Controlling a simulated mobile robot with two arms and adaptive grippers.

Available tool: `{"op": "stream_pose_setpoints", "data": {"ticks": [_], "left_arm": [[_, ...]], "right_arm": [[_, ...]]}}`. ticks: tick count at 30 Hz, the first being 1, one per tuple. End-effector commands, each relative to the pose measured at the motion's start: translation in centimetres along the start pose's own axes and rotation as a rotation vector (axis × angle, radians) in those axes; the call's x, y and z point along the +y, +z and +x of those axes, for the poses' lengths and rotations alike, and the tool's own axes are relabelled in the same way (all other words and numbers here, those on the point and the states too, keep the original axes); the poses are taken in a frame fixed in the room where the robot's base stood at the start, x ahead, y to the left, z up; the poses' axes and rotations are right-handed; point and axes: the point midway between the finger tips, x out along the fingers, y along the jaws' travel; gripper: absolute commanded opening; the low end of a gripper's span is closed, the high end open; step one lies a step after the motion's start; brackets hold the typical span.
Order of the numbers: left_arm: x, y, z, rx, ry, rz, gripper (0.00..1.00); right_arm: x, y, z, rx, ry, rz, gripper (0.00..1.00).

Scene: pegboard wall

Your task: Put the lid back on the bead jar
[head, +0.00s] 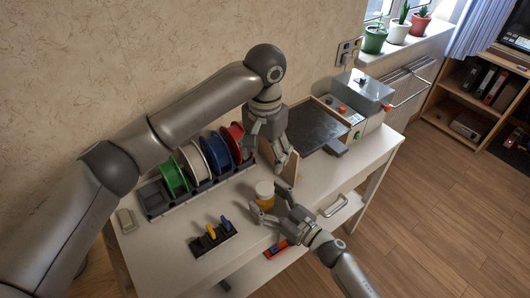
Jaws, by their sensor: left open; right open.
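The bead jar (266,204) is small and amber, and stands upright near the front right of the white table. A pale round top (264,188) shows on it; I cannot tell whether this is the lid seated or the jar's own rim. My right gripper (273,207) is open with its fingers close to the jar's front and right side; contact is unclear. My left gripper (266,156) is open, pointing down above and behind the jar, beside an upright wooden panel (291,168). No separate lid shows clearly elsewhere.
A rack of green, white, blue and red spools (194,160) stands at the back left. A small black holder (213,238) with coloured tools is at the front. A dark tray (318,132) and a grey machine (361,91) stand at the right. White table (165,255) is bare at front left.

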Motion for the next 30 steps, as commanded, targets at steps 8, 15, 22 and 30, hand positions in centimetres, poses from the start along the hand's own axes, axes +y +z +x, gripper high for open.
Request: {"op": "stream_pose_setpoints", "data": {"ticks": [8, 15, 22, 30], "left_arm": [[0.0, 0.0, 0.0, 0.000, 0.000, 0.000, 0.67], [0.0, 0.0, 0.0, 0.000, 0.000, 0.000, 0.67], [0.0, 0.0, 0.0, 0.000, 0.000, 0.000, 0.67], [0.0, 0.0, 0.0, 0.000, 0.000, 0.000, 0.67]], "right_arm": [[0.0, 0.2, -3.9, -0.005, 0.000, 0.000, 0.76], [0.0, 0.1, -8.9, -0.004, 0.000, 0.001, 0.76], [0.0, 0.1, -11.6, -0.002, 0.000, 0.000, 0.76], [0.0, 0.0, -12.0, 0.000, 0.000, 0.000, 0.76]]}}
